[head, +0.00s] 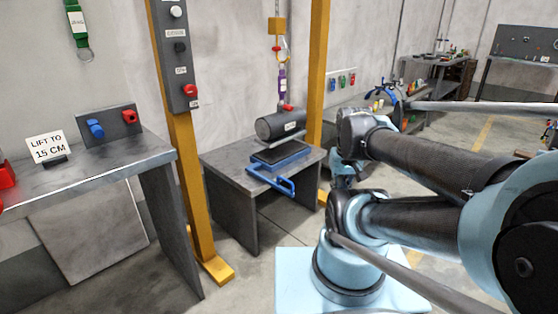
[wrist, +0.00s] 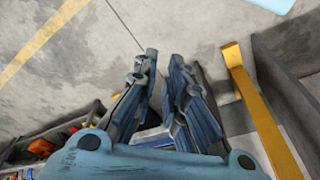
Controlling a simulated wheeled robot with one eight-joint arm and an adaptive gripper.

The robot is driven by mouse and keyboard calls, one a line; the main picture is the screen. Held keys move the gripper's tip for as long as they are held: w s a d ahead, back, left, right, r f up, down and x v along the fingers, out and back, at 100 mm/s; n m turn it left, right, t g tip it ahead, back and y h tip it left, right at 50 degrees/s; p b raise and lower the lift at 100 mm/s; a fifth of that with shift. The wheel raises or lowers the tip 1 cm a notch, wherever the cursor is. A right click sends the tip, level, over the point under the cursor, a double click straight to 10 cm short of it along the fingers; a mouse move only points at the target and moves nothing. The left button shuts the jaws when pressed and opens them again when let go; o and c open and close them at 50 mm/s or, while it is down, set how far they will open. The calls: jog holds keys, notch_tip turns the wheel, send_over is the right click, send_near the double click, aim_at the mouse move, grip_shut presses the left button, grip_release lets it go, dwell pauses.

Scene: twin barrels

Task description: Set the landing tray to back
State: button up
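The landing tray appears to be the blue tray (head: 283,163) with a dark top and a blue bar handle (head: 272,182) at its front. It sits on a low grey bench (head: 228,178).
Yellow posts (head: 178,150) stand on both sides of the bench. The barrel is under a hoist chain (head: 282,60) with a purple part. A control panel (head: 177,50) is on the left post. A grey table (head: 95,175) with a "lift to 15 cm" sign (head: 47,147) stands left.

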jog(key=shift+o, duration=1)
jog(key=shift+s+r, duration=0.25)
jog(key=shift+r, duration=0.05)
jog(key=w+a+r+n, duration=0.2)
jog(key=w+r, duration=0.2)
jog(key=w, duration=0.3)
jog(key=n+h, duration=0.2)
jog(key=n, duration=0.5)
send_over(284, 179)
jog(key=s+a, duration=0.2)
jog(key=a, duration=0.1)
notch_tip(284, 179, down, 4)
jog(key=shift+g, duration=0.3)
jog(key=x, duration=1.7)
jog(key=shift+s, duration=0.1)
grip_shut()
